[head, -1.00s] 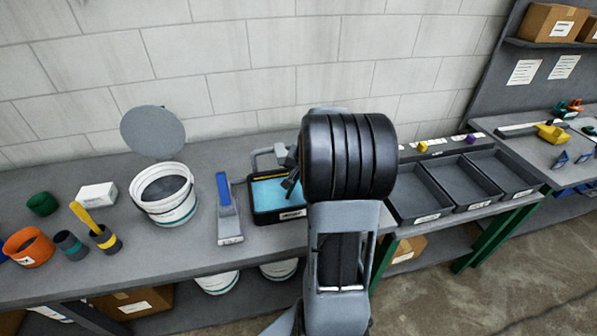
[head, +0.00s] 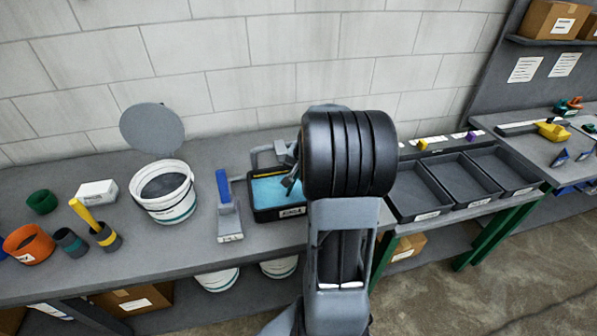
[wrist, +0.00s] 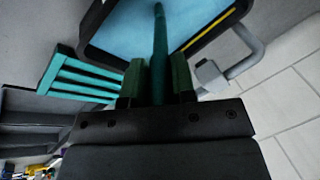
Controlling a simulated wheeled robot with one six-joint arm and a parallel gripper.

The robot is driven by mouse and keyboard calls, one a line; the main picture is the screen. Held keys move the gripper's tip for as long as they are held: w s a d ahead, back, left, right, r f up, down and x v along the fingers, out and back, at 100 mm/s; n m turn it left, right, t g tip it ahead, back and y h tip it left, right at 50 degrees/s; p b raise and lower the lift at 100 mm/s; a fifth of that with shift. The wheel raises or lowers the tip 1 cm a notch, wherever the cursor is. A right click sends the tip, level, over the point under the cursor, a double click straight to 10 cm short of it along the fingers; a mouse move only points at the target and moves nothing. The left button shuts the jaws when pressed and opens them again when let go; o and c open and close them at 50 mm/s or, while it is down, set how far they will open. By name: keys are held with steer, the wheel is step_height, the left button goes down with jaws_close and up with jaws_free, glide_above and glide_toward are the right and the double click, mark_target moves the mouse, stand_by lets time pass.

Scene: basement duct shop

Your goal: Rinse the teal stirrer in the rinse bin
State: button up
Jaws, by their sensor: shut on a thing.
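The rinse bin (head: 261,215) is a black tray of blue water on the bench, left of my arm. It also shows at the top of the wrist view (wrist: 104,50). My gripper (wrist: 159,80) is shut on the teal stirrer (wrist: 159,45), whose shaft points away from the jaws over the blue water. I cannot tell whether its tip is in the water. In the head view my arm covers most of the gripper (head: 291,180), which is at the bin's right side, and the stirrer cannot be made out.
A teal slatted rack (wrist: 75,78) lies beside the bin in the wrist view. A grey pipe (wrist: 240,65) stands at the bin's edge. A blue-handled scraper (head: 228,212) and a white bucket (head: 165,205) are to the left; grey compartment trays (head: 425,205) are to the right.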

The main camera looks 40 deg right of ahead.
steer(key=shift+f+b, duration=0.45)
steer(key=shift+b, duration=0.05)
stand_by(1.4)
steer(key=shift+r, duration=0.1)
